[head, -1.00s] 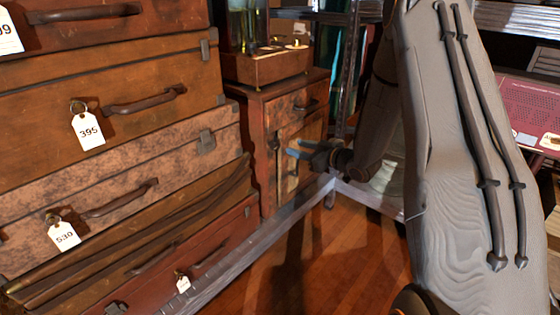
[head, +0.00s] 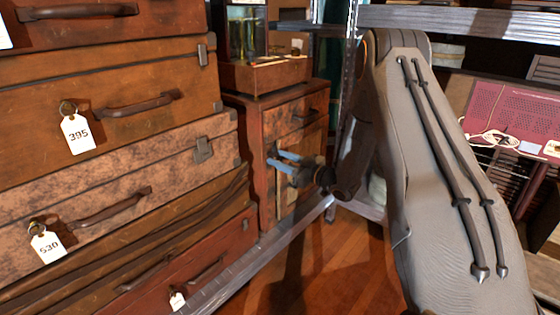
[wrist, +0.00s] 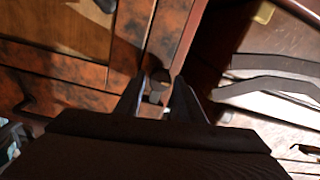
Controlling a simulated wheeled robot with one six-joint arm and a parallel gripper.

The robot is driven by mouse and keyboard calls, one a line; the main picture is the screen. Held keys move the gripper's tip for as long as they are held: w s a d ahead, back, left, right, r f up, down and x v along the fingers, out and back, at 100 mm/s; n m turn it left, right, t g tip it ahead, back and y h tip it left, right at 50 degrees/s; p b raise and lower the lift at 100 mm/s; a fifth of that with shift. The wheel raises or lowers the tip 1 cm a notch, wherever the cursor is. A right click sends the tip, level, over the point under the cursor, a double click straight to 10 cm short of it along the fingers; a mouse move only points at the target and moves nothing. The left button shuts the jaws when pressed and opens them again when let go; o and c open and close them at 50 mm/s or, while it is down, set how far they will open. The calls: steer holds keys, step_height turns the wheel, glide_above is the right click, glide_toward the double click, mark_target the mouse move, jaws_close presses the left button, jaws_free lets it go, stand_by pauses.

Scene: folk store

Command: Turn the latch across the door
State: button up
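The small wooden cabinet (head: 246,125) has a reddish-brown frame and a mottled door (head: 312,150) below a drawer. My gripper (head: 276,161) is at the left side of this door, with two bluish fingers apart. In the wrist view, my gripper (wrist: 158,88) is open, and the dark, rounded latch (wrist: 157,78) sits between its fingertips near the door's edge. There seems to be a gap on each side of the latch. I cannot tell if a finger touches it. In the head view the fingers hide most of the latch area.
Stacked suitcases (head: 110,150) with handles and price tags stand close on the left. A wooden box with glass (head: 262,72) sits on the cabinet. A metal shelf (head: 440,18) is at the right, and a metal rail runs along the floor. Some wooden floor (head: 330,265) is clear.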

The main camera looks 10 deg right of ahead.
steer(key=c, duration=0.8)
steer(key=shift+m, duration=0.3)
steer(key=shift+m+p, duration=1)
steer(key=shift+m, duration=0.2)
steer(key=m+p, duration=0.1)
steer(key=m, duration=0.2)
steer(key=shift+a+m+p, duration=0.1)
steer(key=shift+m+p, duration=0.2)
steer(key=shift+p, duration=0.05)
steer(key=m+p, duration=0.2)
steer(key=m, duration=0.3)
steer(key=shift+m, duration=0.3)
steer(key=m+p, duration=0.1)
steer(key=m, duration=0.5)
steer(key=shift+t, duration=0.3)
